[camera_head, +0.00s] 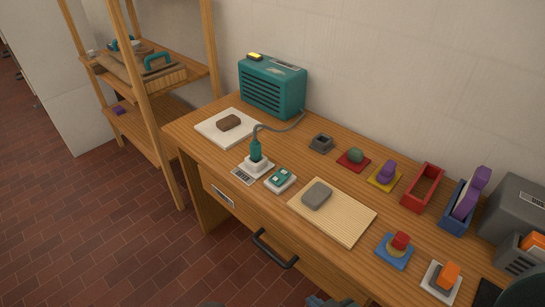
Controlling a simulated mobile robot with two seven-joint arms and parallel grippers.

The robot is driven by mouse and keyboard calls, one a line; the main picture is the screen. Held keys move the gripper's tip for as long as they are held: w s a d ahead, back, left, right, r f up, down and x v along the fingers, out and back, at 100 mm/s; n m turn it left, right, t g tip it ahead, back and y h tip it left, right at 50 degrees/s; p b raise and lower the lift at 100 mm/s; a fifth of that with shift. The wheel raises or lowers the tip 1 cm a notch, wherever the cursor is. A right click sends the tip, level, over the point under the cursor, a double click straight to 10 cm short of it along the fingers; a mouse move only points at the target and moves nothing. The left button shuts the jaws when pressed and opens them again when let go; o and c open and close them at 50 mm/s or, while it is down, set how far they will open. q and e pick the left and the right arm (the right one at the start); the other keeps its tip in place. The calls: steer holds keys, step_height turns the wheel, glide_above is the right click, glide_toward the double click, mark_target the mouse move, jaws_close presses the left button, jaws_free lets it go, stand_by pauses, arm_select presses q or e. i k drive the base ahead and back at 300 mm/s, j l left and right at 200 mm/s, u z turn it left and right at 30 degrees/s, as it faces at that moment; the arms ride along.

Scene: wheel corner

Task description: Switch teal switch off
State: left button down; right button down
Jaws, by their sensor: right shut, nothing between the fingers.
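The teal switch (280,178) is a teal rocker on a small white base. It lies on the wooden desk near the front edge, right of a teal plug (255,151) that stands upright in a white socket. The picture is too small to tell which way the rocker is tilted. My right gripper (325,300) only just shows at the bottom edge, mostly cut off, shut and empty. It is in front of the desk, well apart from the switch. My left gripper is not clearly in view.
A grey cord runs from the plug to a teal box (272,86) at the back. A board with a grey block (317,195) lies right of the switch. Several coloured pieces fill the desk's right side. A dark drawer handle (274,249) sticks out in front.

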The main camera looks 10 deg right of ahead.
mark_target(281, 175)
steer(key=i+j+z, duration=0.1)
steer(key=i+j, duration=0.25)
steer(key=j, duration=0.15)
steer(key=i+j+z, duration=0.1)
steer(key=i+j, duration=0.2)
steer(key=j, duration=0.2)
